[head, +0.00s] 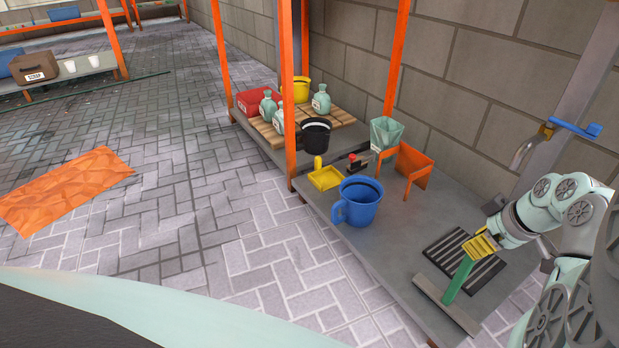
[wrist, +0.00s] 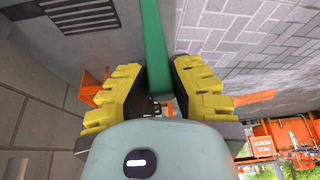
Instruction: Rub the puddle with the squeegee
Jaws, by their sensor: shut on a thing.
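The squeegee has a green handle (head: 459,280) and a long grey head (head: 446,304). The head is low over the front right part of the grey shelf (head: 335,250); I cannot tell if it touches. My gripper (head: 479,246) has yellow fingers shut on the upper end of the handle, which tilts down toward the front. In the wrist view the green handle (wrist: 153,45) runs between the yellow fingers, and the head is out of sight. I cannot make out a clear puddle in either view.
A black slatted grate (head: 465,262) lies behind the squeegee. A blue mug (head: 358,203), a yellow dustpan-like tray (head: 325,178), an orange stand (head: 405,170) and a pale green container (head: 386,134) stand farther left. Orange posts (head: 396,65) rise from the shelf. The paved floor in front is open.

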